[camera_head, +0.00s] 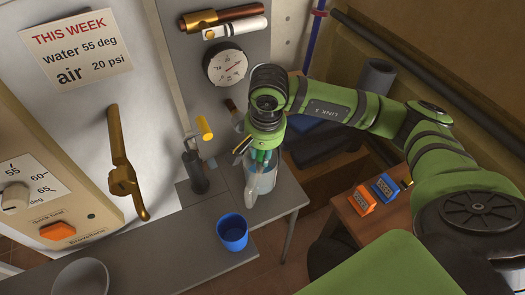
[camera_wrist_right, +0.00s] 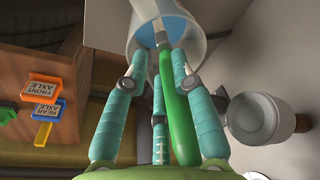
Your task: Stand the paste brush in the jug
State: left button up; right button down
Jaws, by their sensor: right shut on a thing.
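The grey jug (camera_head: 262,184) stands on the grey bench, with its handle on the left. My right gripper (camera_head: 262,157) is over its mouth, pointing down. In the right wrist view, the turquoise fingers (camera_wrist_right: 160,85) are shut on the green handle of the paste brush (camera_wrist_right: 179,115). The brush's far end points into the mouth of the jug (camera_wrist_right: 202,30), whose inside looks blue. Whether the brush touches the jug's bottom is hidden. In the head view my fingers and arm mostly hide the brush. My left gripper is not in view.
A blue cup (camera_head: 232,233) stands at the bench's front edge, with a white bowl (camera_head: 80,278) farther left. A dark upright tool (camera_head: 195,172) stands left of the jug. Orange (camera_head: 363,201) and blue (camera_head: 385,187) labelled blocks sit on a wooden box at right.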

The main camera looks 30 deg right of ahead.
jog(key=c, duration=0.9)
grip_release()
jog(key=shift+c, duration=0.2)
notch_tip(320, 180, up, 12)
jog(key=s, duration=0.1)
jog(key=shift+s, duration=0.25)
jog(key=shift+a, duration=0.1)
